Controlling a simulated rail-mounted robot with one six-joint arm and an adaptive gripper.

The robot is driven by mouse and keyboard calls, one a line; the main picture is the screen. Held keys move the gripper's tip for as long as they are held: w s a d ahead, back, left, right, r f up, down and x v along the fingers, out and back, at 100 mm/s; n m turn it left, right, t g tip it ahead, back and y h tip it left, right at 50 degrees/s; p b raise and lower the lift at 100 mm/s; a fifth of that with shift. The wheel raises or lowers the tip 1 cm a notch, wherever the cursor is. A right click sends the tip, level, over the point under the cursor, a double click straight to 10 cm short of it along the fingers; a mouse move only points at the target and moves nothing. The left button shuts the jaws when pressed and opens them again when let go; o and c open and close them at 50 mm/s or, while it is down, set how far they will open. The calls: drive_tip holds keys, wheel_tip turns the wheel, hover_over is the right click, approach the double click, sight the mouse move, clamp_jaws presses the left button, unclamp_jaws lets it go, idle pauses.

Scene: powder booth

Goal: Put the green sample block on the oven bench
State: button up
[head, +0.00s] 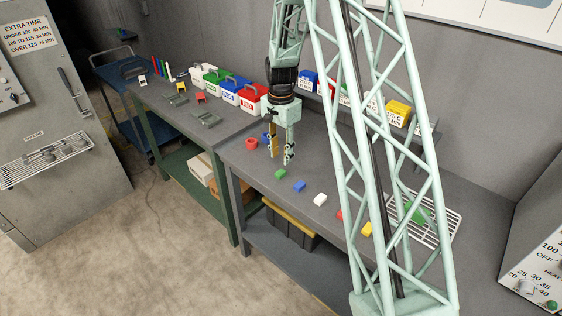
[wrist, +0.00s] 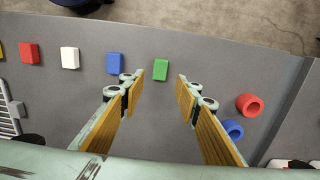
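The green sample block (head: 281,174) lies on the grey bench top near its front edge, at the left end of a row of small blocks. In the wrist view the green block (wrist: 160,62) shows just beyond and between the fingertips, not touching them. My gripper (head: 281,158) points down above the bench, with its two fingers apart and nothing between them. The wrist view also shows my gripper (wrist: 161,76) open. I cannot tell for certain which surface is the oven bench; the block lies on the bench (head: 262,189) below my gripper.
Blue (head: 299,186), white (head: 320,199), red (head: 340,215) and yellow (head: 365,229) blocks continue the row. A red ring (head: 251,143) and a blue ring (wrist: 233,129) lie near my gripper. A wire rack (head: 446,213) is at right. Coloured bins (head: 251,97) stand on the left bench.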

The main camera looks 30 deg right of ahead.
wheel_tip(320, 180, up, 4)
drive_tip(key=shift+r, duration=0.15)
idle(0.8)
drive_tip(key=s+a+r+n+t, duration=0.1)
drive_tip(key=s+a+r+n, duration=0.1)
drive_tip(key=s+a+r, duration=0.55)
drive_tip(key=s+a+r+n, duration=0.25)
drive_tip(key=s+r, duration=0.25)
drive_tip(key=r, duration=0.6)
drive_tip(key=s+a+r+n+t, duration=0.1)
drive_tip(key=s+a+r+n, duration=0.25)
drive_tip(key=s+r, duration=0.45)
drive_tip(key=s+a+r+n, duration=0.2)
drive_tip(key=s, duration=0.6)
drive_tip(key=s+a+r+n+t, duration=0.1)
drive_tip(key=s+a+r+n, duration=0.1)
drive_tip(key=s, duration=0.7)
drive_tip(key=s+a+r+n, duration=0.2)
drive_tip(key=s+a+r, duration=0.1)
drive_tip(key=s, duration=0.6)
drive_tip(key=shift+s+a+t, duration=0.2)
drive_tip(key=shift+a+t, duration=0.2)
drive_tip(key=shift+a, duration=0.1)
